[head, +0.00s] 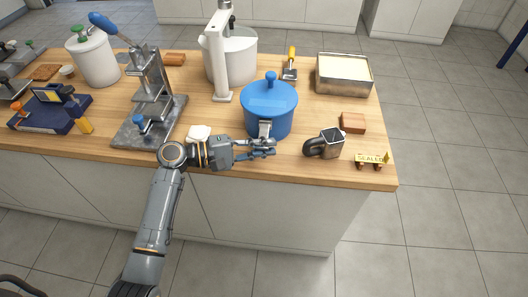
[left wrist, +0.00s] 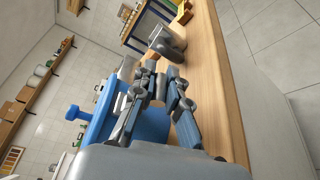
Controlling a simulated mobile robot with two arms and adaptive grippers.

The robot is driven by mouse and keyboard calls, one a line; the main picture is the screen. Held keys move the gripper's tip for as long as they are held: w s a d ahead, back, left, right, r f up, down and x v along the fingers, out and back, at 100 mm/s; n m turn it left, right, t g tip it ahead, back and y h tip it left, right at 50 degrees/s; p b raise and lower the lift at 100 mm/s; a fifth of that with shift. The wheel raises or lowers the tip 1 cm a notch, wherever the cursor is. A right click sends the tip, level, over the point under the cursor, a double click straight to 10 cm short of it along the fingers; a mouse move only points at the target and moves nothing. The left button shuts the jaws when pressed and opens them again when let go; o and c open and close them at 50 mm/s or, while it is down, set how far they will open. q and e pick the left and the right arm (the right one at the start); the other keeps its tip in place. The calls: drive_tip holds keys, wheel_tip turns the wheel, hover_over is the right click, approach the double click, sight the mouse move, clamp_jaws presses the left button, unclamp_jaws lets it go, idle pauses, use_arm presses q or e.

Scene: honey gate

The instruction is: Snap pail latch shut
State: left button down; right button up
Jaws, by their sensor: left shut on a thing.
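The blue pail (head: 268,118) stands upright near the front edge of the wooden counter, with its blue knobbed lid (head: 269,97) on top. A grey metal latch (head: 265,128) is on the pail's front wall. My left gripper (head: 264,147) is in front of the pail, just below the visible part of the latch, with its fingers shut on the latch. In the left wrist view, the fingers (left wrist: 162,74) are beside the blue pail wall (left wrist: 152,124). The gripped part is largely hidden, and I cannot tell whether the latch is fully closed. My right gripper is not in view.
A dark-handled metal jug (head: 327,144), a brown block (head: 352,123) and a "SEALED" sign (head: 372,159) stand to the right. A lever press (head: 150,95) and a white cloth (head: 198,133) are left. A white tap vessel (head: 240,58) and a metal tray (head: 343,82) are behind.

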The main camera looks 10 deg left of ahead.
use_arm(q)
drive_tip(key=shift+w+f+m+t+h+b, duration=0.1)
drive_tip(key=shift+f+m+t+h+b, duration=0.45)
drive_tip(key=shift+b, duration=0.9)
drive_tip(key=shift+m+g, duration=0.25)
drive_tip(key=c, duration=1.3)
unclamp_jaws()
drive_tip(key=shift+c, duration=0.2)
drive_tip(key=v, duration=1.2)
drive_tip(key=shift+r, duration=0.25)
